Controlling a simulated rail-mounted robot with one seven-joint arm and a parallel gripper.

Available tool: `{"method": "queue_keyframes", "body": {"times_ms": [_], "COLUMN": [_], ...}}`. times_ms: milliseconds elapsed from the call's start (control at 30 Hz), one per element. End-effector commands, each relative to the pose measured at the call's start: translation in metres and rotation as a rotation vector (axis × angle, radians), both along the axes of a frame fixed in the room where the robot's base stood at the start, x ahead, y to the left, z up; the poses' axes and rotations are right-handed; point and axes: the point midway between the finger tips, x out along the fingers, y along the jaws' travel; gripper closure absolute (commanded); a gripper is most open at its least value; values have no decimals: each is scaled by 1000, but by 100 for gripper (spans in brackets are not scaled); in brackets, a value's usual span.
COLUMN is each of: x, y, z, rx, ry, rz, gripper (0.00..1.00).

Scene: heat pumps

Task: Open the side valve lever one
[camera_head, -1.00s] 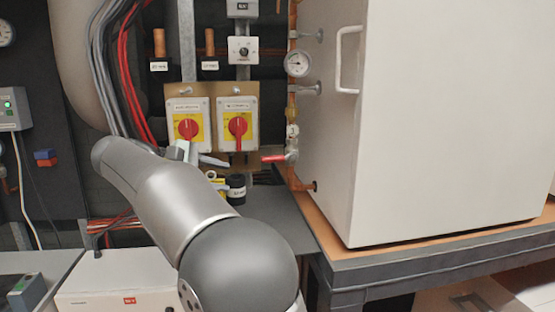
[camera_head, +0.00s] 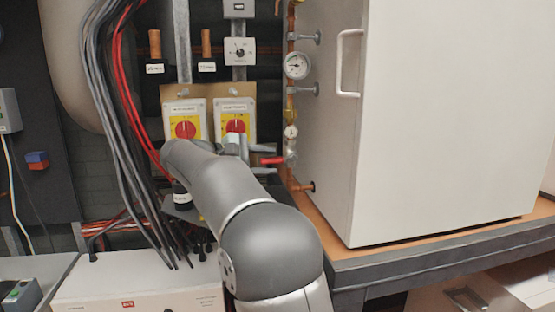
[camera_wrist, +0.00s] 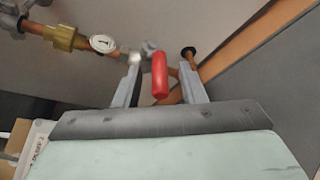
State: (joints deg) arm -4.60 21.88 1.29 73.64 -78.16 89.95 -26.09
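The red valve lever (camera_head: 272,160) sticks out to the left from the copper pipe beside the white cabinet, below a small gauge. In the wrist view the red lever (camera_wrist: 160,75) points toward the camera and lies between my two fingers. My gripper (camera_wrist: 168,80) is open, with one finger on each side of the lever and gaps visible on both sides. In the head view my gripper (camera_head: 258,158) is at the lever, partly hidden by my arm. The valve body (camera_wrist: 150,48) shows behind the lever.
The white cabinet (camera_head: 430,120) stands right of the pipe on an orange-topped bench. Two red rotary switches (camera_head: 236,126) are on the wall behind my arm. Dark cables (camera_head: 125,130) hang at left. A small gauge (camera_wrist: 103,43) and brass fitting (camera_wrist: 62,38) sit along the pipe.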

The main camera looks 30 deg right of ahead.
Motion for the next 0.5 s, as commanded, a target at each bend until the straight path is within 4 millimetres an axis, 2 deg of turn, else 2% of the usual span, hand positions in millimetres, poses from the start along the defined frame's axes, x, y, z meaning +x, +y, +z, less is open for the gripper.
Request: {"method": "queue_keyframes", "body": {"times_ms": [100,200,500], "x": [1,2,3], "y": [-19,-28,-35], "z": [-2,-5,-8], "rx": [0,0,0], "ry": [0,-1,-1], "rz": [-1,-2,1], "gripper": [63,63,63]}}
